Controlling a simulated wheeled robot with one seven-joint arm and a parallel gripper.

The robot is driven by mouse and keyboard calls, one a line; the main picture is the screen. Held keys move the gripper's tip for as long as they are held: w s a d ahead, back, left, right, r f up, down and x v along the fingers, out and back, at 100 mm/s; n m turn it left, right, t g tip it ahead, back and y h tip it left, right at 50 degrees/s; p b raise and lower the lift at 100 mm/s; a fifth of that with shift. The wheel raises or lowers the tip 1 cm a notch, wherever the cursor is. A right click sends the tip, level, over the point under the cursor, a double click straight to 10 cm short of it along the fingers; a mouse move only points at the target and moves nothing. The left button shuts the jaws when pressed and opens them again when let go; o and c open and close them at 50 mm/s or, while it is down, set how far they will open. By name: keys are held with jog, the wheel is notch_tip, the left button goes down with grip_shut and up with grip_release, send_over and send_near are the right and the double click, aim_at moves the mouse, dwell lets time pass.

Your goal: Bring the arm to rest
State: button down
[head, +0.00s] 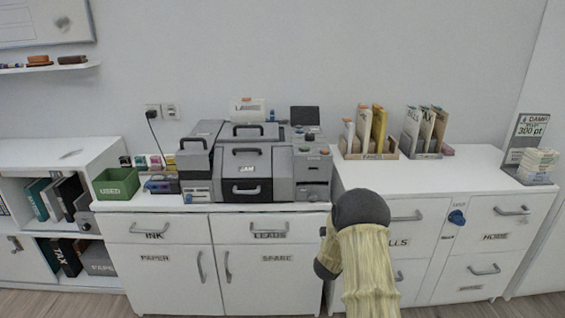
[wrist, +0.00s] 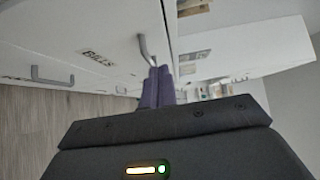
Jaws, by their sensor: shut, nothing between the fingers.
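My gripper (wrist: 158,86) shows in the wrist view with its two purplish fingers pressed together and nothing between them. The fingertips appear near a curved metal handle (wrist: 147,50) on a white cabinet front labelled BILLS (wrist: 96,55); I cannot tell the gap between them. In the head view my arm (head: 365,245), dark with a pale yellow striped covering, rises in front of the right-hand cabinet (head: 440,180). It hides part of that cabinet, and my fingers cannot be made out there.
The grey printer (head: 247,180) stands on the middle cabinet, with a green USED bin (head: 116,184) to its left. File holders (head: 422,142) and a DAMP sign (head: 530,130) stand on the right cabinet. The visible drawers and doors look closed. Floor shows at lower left.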

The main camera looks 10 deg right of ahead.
jog(key=s+a+r+n+y, duration=0.2)
jog(key=s+a+n+y, duration=0.1)
jog(key=a+n+y, duration=0.45)
jog(key=s+a+r+n+y, duration=0.2)
jog(key=s+a+n+y, duration=0.15)
jog(key=a+n, duration=0.6)
jog(key=s+a+n+g+y, duration=0.1)
jog(key=s+a+n+g, duration=0.25)
jog(key=s, duration=0.45)
jog(key=s+a+n+g+y, duration=0.1)
jog(key=s+a+n+g, duration=0.1)
jog(key=s+n, duration=0.45)
jog(key=s+a+n+g+y, duration=0.1)
jog(key=s+a+n+g, duration=0.1)
jog(key=s, duration=0.8)
notch_tip(320, 180, up, 32)
jog(key=p, duration=3.2)
jog(key=shift+w+p, duration=0.3)
jog(key=shift+w, duration=0.05)
